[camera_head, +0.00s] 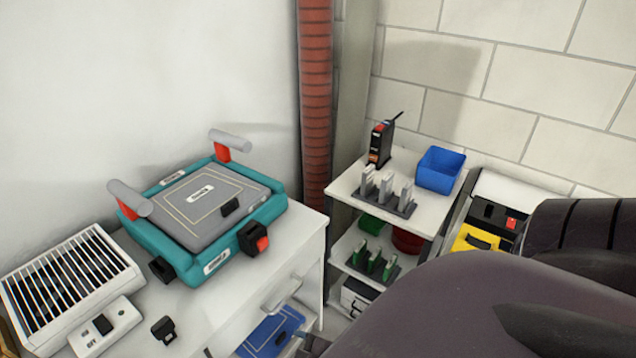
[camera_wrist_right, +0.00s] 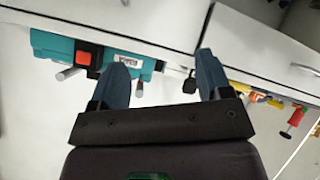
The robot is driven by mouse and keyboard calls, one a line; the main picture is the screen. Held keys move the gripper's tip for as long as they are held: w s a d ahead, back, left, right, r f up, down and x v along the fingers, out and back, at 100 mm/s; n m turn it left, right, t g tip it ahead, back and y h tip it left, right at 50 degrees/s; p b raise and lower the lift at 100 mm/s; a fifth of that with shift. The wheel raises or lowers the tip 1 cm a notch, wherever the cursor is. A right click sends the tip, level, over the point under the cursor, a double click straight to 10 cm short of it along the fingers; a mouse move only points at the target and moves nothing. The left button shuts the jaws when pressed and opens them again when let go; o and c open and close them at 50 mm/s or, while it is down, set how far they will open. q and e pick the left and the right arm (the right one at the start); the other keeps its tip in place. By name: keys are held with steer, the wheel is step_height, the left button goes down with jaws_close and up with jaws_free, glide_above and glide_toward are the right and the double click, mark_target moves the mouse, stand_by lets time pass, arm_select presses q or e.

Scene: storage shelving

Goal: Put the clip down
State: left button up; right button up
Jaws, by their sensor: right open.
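A small black clip (camera_head: 164,330) sits on the white tabletop at the lower left of the head view, beside a white switch box. In the right wrist view, a small black piece (camera_wrist_right: 189,85) shows beyond and between the fingers, apparently apart from them; I cannot tell if it is the same clip. My right gripper (camera_wrist_right: 165,75) is open, with nothing held between its blue-grey fingers. In the head view my right arm fills the lower right and its fingers are hidden. My left gripper is out of view.
A teal device (camera_head: 200,262) with grey handles and black-and-red blocks stands on the white cabinet (camera_head: 305,235). A white slatted heater (camera_head: 72,278) is at left. A shelf rack (camera_head: 343,190) holds a blue bin (camera_head: 440,169). Colourful tools (camera_wrist_right: 296,117) show in the wrist view.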

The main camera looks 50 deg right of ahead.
steer(key=s+d+m, duration=0.1)
steer(key=m, duration=0.1)
steer(key=s+d+m, duration=0.2)
steer(key=m, duration=0.1)
steer(key=shift+f+h, duration=0.15)
steer(key=shift+h, duration=0.15)
